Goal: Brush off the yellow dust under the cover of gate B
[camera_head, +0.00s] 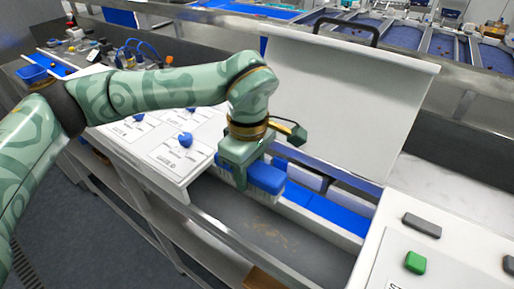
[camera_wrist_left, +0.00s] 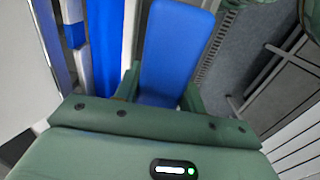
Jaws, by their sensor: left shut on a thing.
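My left gripper (camera_head: 246,163) is shut on a brush with a blue back (camera_head: 266,178) and pale bristles below. It holds the brush over the near side of the open bay. In the left wrist view the blue brush back (camera_wrist_left: 178,45) sits between the fingers. The white cover (camera_head: 345,95) stands raised, with a dark handle (camera_head: 345,28) on its top edge. Faint yellowish-brown dust (camera_head: 268,232) lies on the grey floor of the bay, in front of the brush. I cannot tell whether the bristles touch the floor. My right gripper is not in view.
A blue strip (camera_head: 325,212) runs along the bay's far side. White panels flank the bay; the left one has blue knobs (camera_head: 185,140), the right one a green button (camera_head: 415,262) and a grey block (camera_head: 422,225). Water-blue sorting lanes (camera_head: 455,45) lie behind.

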